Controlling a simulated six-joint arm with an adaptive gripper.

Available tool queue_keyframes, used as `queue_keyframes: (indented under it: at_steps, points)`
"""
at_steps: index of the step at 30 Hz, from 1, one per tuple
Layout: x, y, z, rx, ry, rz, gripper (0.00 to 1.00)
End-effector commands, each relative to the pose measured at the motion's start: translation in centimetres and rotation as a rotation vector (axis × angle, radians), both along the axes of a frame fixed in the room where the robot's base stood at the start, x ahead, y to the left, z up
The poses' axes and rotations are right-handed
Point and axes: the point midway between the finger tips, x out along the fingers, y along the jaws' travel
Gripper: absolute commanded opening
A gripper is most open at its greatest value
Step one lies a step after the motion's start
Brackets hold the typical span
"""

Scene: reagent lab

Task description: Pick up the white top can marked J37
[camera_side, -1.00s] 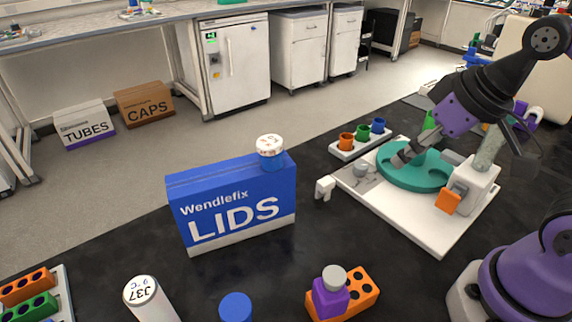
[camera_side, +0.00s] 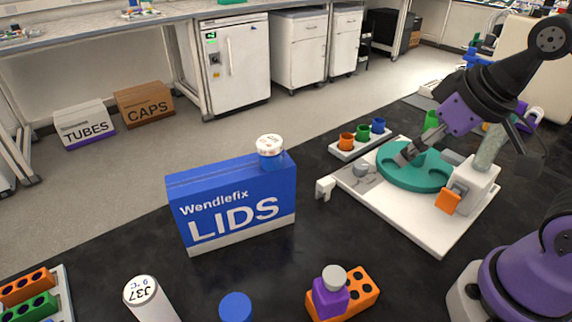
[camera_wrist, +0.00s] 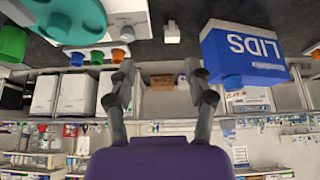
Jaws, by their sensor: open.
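A can with a white top marked J37 (camera_side: 141,291) stands upright at the lower left in the side view; its lower part is cut off by the frame. I cannot make it out in the wrist view. A blue can with a white marked lid (camera_side: 270,152) stands on the blue LIDS box (camera_side: 235,207); its marking is too small to read. My gripper (camera_side: 402,158) is open and empty over the teal disc (camera_side: 418,172), far to the right of the J37 can. Its two grey fingers spread apart in the wrist view (camera_wrist: 163,78).
A blue-topped item (camera_side: 236,306) stands right of the J37 can. A grey-topped purple item (camera_side: 331,297) is at the orange rack (camera_side: 362,287). Another rack (camera_side: 30,307) is in the left corner. The LIDS box stands between my gripper and the J37 can.

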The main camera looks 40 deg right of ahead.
Motion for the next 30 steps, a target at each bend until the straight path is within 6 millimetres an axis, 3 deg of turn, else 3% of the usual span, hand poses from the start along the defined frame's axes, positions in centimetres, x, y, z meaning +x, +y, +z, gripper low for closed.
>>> queue_keyframes:
  at_steps: [2,3,4,15,19,23,27,30]
  points:
    - [0.0,0.0,0.0,0.000,0.000,0.000,0.60]
    - [0.0,0.0,0.0,0.000,0.000,0.000,0.80]
    - [0.0,0.0,0.0,0.000,0.000,0.000,0.82]
    - [0.1,0.1,0.1,0.000,0.001,0.007,0.82]
    - [1.7,1.9,1.2,-0.001,0.010,0.098,0.82]
    - [5.3,7.0,2.9,-0.008,0.034,0.317,0.82]
    - [8.7,15.7,3.7,-0.021,0.058,0.616,0.82]
    - [9.5,22.3,3.0,-0.033,0.072,0.814,0.82]
